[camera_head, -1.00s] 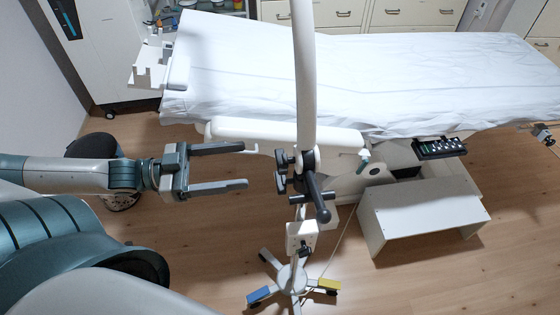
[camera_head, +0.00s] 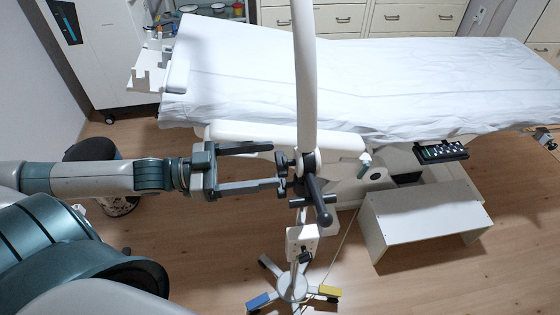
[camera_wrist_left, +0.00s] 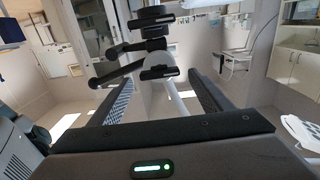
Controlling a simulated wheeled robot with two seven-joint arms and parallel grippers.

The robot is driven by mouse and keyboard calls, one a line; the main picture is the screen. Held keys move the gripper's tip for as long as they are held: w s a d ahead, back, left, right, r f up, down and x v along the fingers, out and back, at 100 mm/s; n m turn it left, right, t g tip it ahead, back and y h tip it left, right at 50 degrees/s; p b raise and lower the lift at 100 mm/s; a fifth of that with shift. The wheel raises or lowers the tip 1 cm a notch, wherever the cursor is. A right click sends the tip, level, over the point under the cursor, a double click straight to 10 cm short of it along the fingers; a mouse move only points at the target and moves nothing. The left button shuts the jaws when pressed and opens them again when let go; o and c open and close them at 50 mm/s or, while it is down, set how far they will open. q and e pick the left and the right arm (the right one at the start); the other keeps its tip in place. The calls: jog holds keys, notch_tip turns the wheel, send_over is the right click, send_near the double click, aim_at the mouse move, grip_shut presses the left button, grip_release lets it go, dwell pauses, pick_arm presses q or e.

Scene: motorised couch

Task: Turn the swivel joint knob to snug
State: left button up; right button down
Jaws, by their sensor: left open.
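The swivel joint (camera_head: 307,162) sits on the white pole of the lamp stand. Two black knobs stick out of its left side, an upper knob (camera_head: 282,160) and a lower knob (camera_head: 283,186); I cannot tell which is the swivel knob. My left gripper (camera_head: 278,166) is open and empty, its fingers pointing right, with the tips close to the knobs. In the left wrist view the fingers (camera_wrist_left: 160,78) frame one knob (camera_wrist_left: 158,72), and the other knob (camera_wrist_left: 150,18) shows beyond it. Contact cannot be made out. My right gripper is out of view.
Black handles (camera_head: 322,205) stick out from the joint's lower right. The couch (camera_head: 390,80) with a white sheet lies behind the stand. A white step stool (camera_head: 425,215) stands at the right. The wheeled stand base (camera_head: 291,287) is on the floor, which is clear at lower right.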

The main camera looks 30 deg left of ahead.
aim_at(280, 162)
pick_arm(q)
jog(key=shift+x, duration=2.05)
jog(key=c, duration=1)
